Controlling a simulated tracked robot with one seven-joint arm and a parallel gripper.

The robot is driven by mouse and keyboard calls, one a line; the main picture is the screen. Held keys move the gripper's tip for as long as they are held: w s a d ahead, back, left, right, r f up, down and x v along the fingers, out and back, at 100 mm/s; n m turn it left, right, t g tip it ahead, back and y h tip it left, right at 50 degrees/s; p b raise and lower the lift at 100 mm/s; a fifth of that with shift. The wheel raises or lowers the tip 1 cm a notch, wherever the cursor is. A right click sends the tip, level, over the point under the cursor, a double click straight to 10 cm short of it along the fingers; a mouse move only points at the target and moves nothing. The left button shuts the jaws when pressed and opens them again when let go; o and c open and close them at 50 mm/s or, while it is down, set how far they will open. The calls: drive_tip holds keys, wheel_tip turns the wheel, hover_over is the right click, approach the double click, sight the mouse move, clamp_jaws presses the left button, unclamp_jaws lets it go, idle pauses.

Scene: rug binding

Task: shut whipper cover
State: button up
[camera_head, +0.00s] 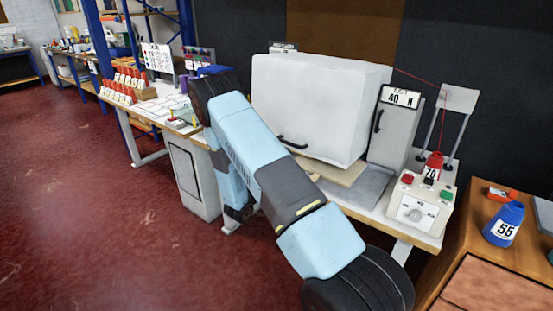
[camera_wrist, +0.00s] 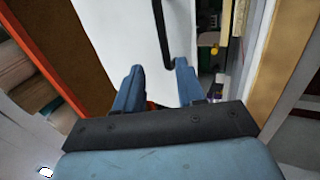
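The whipper cover appears to be the large white box-shaped hood (camera_head: 315,100) on the workbench in the head view. A black bar handle (camera_head: 293,143) sits low on its front. Its lower edge is close above a pale board; I cannot tell whether they touch. In the wrist view a white panel (camera_wrist: 115,35) with a black handle (camera_wrist: 161,35) lies beyond my gripper (camera_wrist: 158,75). The two blue fingers stand apart with nothing seen between them, and the handle's end is ahead of the fingertips. My gripper is hidden behind my arm in the head view.
A grey unit marked 40 N (camera_head: 395,125) stands right of the hood, beside a control box (camera_head: 420,204) with a dial and a red cone. A wooden cabinet (camera_head: 500,262) carries a blue cone (camera_head: 505,224). Cards and red cones crowd the left bench. Red floor is open at left.

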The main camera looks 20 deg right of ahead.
drive_tip(key=shift+s+a+f, duration=0.25)
drive_tip(key=shift+a, duration=0.25)
